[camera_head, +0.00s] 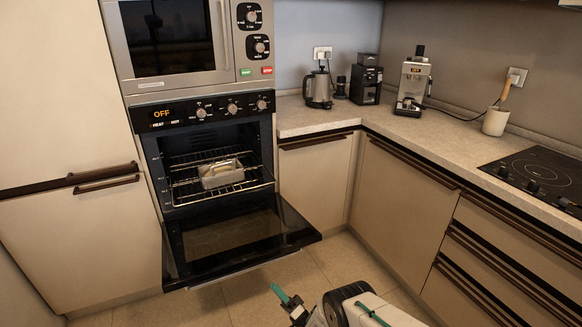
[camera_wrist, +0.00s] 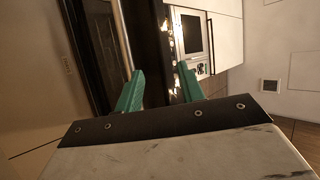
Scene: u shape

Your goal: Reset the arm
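My gripper (camera_wrist: 160,88) shows in the wrist view as two green fingers set apart with nothing between them, so it is open and empty. In the head view my arm reaches in at the bottom centre, with one green fingertip (camera_head: 279,292) visible in front of the open oven door and below it. The other finger is hard to make out there. My gripper is apart from the oven and its contents.
The oven door (camera_head: 240,235) hangs open, low in front of my arm. A light dish (camera_head: 222,175) sits on the oven rack. Counters (camera_head: 440,140) run along the back and right, with a kettle (camera_head: 318,88) and a cooktop (camera_head: 540,175). Some floor (camera_head: 270,280) is clear.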

